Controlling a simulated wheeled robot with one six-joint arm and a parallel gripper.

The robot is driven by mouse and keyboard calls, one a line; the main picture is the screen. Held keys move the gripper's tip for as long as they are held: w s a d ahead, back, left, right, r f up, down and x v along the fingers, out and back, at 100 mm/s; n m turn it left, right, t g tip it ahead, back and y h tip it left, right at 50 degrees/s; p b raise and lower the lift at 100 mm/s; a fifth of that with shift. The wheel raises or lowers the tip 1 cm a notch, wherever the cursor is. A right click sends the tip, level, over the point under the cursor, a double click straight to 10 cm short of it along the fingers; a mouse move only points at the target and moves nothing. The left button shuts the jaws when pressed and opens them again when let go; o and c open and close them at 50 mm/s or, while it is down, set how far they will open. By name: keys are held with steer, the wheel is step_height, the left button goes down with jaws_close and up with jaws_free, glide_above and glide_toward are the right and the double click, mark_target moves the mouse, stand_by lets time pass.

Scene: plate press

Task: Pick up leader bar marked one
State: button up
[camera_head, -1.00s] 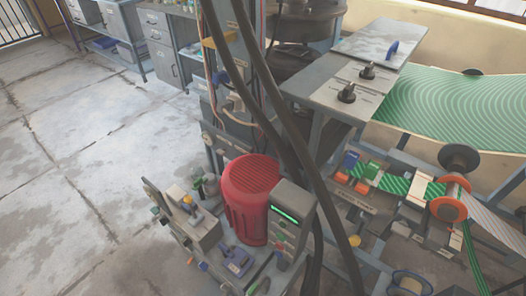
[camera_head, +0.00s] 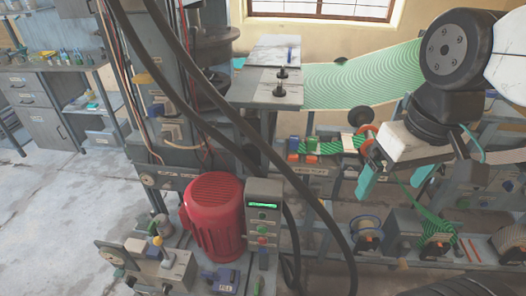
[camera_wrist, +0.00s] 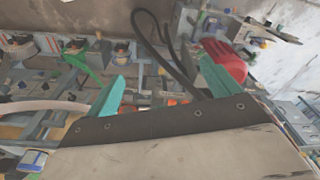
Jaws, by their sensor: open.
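My gripper (camera_head: 418,172) hangs at the right of the head view, its teal fingers spread apart with nothing between them. In the wrist view its two teal fingers (camera_wrist: 165,72) also stand wide apart and empty.
A red motor (camera_head: 214,217) and a grey control box (camera_head: 263,222) with a green display stand at lower left centre. Dark cables hang across the middle. A wide green patterned sheet (camera_head: 362,75) spans the back. Reels (camera_head: 367,235) line the lower right. Open floor lies at left.

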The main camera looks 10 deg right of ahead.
steer(key=shift+o, duration=0.3)
steer(key=w+a+n+y, duration=0.1)
steer(key=w+n, duration=0.4)
steer(key=w, duration=0.5)
steer(key=shift+a+r+y, duration=0.2)
steer(key=shift+a+y, duration=0.1)
steer(key=shift+a, duration=0.3)
steer(key=n+y, duration=0.2)
steer(key=n, duration=0.9)
glide_above(291, 150)
steer(key=s+d, duration=0.2)
steer(key=d, duration=0.1)
steer(key=shift+t, duration=0.4)
steer(key=f, duration=1.3)
steer(key=shift+s+f, duration=0.2)
steer(key=x, duration=0.6)
steer(key=shift+w+a+f, duration=0.1)
steer(key=shift+w, duration=0.3)
steer(key=c, duration=1.1)
